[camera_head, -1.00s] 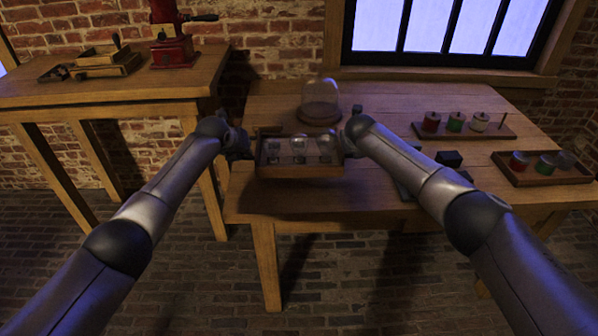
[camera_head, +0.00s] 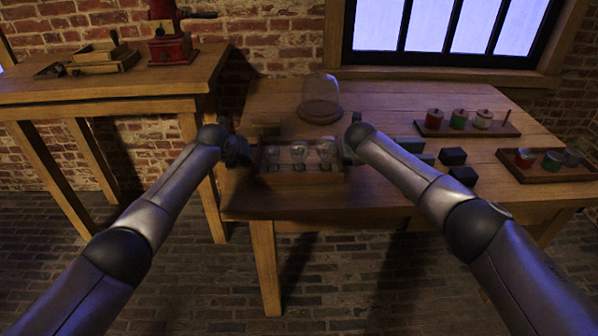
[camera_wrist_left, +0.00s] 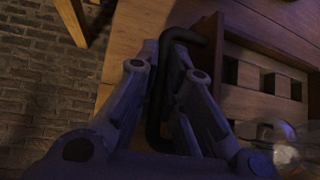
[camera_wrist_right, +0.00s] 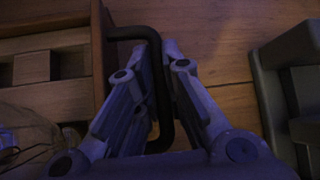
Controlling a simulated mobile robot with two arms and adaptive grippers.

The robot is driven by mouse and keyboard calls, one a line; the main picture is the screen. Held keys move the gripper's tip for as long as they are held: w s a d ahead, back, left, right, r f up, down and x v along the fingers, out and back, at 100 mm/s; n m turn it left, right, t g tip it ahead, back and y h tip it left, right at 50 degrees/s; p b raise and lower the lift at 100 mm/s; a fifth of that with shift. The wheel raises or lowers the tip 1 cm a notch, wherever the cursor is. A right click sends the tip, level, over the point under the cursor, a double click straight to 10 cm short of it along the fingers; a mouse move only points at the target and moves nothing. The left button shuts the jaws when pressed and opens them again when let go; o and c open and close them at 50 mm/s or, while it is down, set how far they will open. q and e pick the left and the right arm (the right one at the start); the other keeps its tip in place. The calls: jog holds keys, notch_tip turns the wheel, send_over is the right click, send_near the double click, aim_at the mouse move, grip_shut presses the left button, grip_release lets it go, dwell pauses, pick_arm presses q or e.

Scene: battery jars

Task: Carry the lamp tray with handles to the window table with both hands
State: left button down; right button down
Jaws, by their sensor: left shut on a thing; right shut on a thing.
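The lamp tray (camera_head: 303,178) is a wooden tray with several clear bulbs, three of them upright in a row. It is over the front left part of the window table (camera_head: 390,207); I cannot tell whether it touches the top. My left gripper (camera_head: 240,152) is shut on the black handle (camera_wrist_left: 160,110) at the tray's left end. My right gripper (camera_head: 349,152) is shut on the black handle (camera_wrist_right: 160,95) at its right end. In both wrist views the handle runs between the fingers.
A glass dome (camera_head: 321,97) stands behind the tray. Dark blocks (camera_head: 452,157) and a grey-green box (camera_wrist_right: 292,90) lie to its right. A stand with coils (camera_head: 467,130) and a tray of jars (camera_head: 545,175) are farther right. A side table (camera_head: 100,92) stands left.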

pick_arm(q)
jog(key=shift+f, duration=0.3)
pick_arm(e)
jog(key=shift+f, duration=0.3)
pick_arm(q)
jog(key=c, duration=1.5)
grip_release()
jog(key=shift+r, duration=0.15)
pick_arm(e)
jog(key=c, duration=1.5)
grip_release()
jog(key=shift+r, duration=0.15)
pick_arm(q)
jog(key=shift+r, duration=0.1)
jog(key=shift+v, duration=3.95)
pick_arm(e)
jog(key=shift+v, duration=6.05)
pick_arm(q)
jog(key=shift+s, duration=0.1)
